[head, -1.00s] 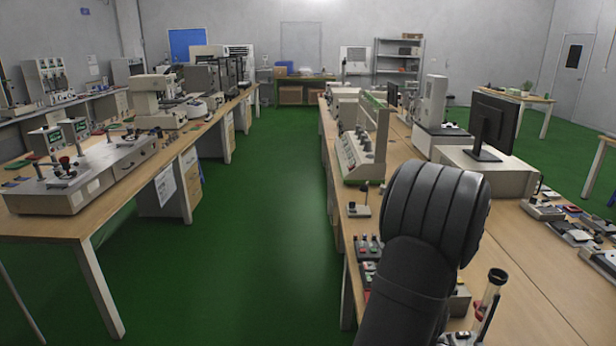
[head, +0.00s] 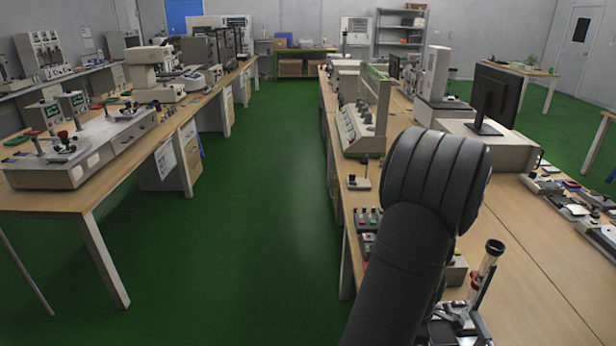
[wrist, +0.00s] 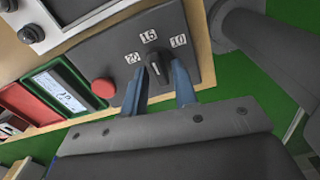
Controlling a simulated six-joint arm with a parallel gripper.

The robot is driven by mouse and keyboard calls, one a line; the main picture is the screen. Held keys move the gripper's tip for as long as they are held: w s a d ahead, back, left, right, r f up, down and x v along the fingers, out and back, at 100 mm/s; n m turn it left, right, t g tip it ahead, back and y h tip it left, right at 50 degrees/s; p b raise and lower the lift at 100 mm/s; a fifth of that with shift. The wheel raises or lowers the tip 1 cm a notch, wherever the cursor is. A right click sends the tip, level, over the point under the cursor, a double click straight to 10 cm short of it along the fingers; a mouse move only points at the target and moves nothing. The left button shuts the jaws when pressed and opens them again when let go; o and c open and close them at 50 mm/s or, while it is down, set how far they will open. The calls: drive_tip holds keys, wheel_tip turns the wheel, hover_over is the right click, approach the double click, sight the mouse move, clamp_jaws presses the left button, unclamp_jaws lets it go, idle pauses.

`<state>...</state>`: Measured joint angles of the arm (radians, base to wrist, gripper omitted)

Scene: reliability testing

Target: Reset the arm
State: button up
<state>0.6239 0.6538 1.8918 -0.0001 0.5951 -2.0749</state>
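In the wrist view my gripper (wrist: 160,85) has two blue fingers with a gap between them. A black rotary knob (wrist: 156,64) with a light pointer line lies at the gap, close to the fingertips. I cannot tell whether the fingers touch it. The knob sits on a dark panel (wrist: 110,48) with labels 20, 15 and 10 around it; the pointer is near 15. A red round button (wrist: 103,88) is left of the knob. In the head view my dark arm covers part of the right bench, and the gripper's fingers are hidden.
In the head view a clear tube (head: 487,268) stands right of my arm. A monitor (head: 494,98) and a sloped control console (head: 360,125) stand farther back. The green aisle (head: 270,200) is clear.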

drive_tip(key=m, duration=0.4)
drive_tip(key=shift+m, duration=1.7)
drive_tip(key=shift+o, duration=0.8)
drive_tip(key=shift+r, duration=0.1)
